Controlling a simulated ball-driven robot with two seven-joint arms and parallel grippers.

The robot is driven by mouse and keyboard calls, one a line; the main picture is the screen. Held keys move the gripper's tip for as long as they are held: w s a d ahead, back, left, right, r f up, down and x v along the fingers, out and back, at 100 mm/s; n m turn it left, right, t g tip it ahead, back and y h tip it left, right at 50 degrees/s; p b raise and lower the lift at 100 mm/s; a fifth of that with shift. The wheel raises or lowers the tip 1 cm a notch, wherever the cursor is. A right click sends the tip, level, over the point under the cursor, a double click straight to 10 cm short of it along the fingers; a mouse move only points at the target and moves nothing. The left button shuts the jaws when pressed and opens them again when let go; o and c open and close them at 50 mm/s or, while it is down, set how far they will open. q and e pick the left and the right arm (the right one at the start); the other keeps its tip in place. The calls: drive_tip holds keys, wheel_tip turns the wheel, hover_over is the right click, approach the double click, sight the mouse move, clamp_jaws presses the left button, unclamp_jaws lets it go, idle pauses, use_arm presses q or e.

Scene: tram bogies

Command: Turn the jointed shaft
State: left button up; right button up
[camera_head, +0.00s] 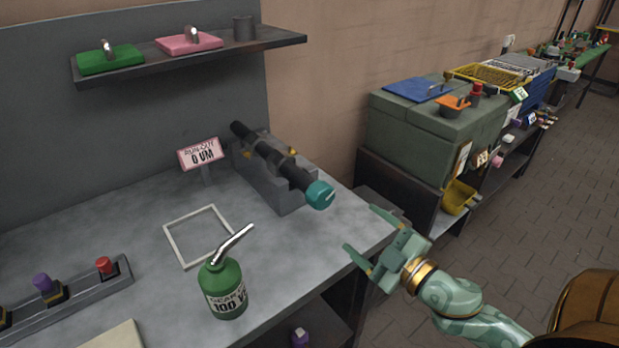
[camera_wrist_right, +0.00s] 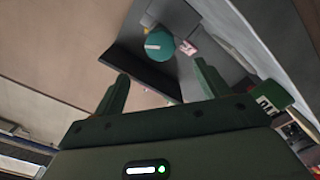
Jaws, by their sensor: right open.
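The jointed shaft (camera_head: 273,158) is black and lies in a grey cradle (camera_head: 275,186) on the workbench, with a teal end cap (camera_head: 320,195) facing my right arm. In the wrist view the teal cap (camera_wrist_right: 160,45) shows as a disc with a pale mark, ahead of the fingers. My right gripper (camera_head: 366,236) is open and empty, off the bench's right edge, to the right of and below the cap, apart from it. It also shows in the wrist view (camera_wrist_right: 160,88) with its two fingers spread. My left gripper is out of view.
A green oil can (camera_head: 225,287) with a metal spout stands on the bench, near a white square frame (camera_head: 198,237). A pink "RUN-OUT 0 UM" sign (camera_head: 201,153) stands left of the cradle. A green-grey cabinet (camera_head: 430,125) stands behind my right gripper.

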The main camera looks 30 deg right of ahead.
sight(314, 191)
drive_tip(key=shift+m, duration=0.3)
drive_tip(key=w, duration=0.5)
drive_tip(key=w+a, duration=0.1)
drive_tip(key=w, duration=0.5)
drive_tip(key=w+b, duration=0.1)
drive_tip(key=w, duration=0.4)
drive_tip(key=shift+w+a+r, duration=0.1)
drive_tip(key=shift+w+a, duration=0.1)
drive_tip(key=shift+a, duration=0.05)
drive_tip(key=c, duration=1)
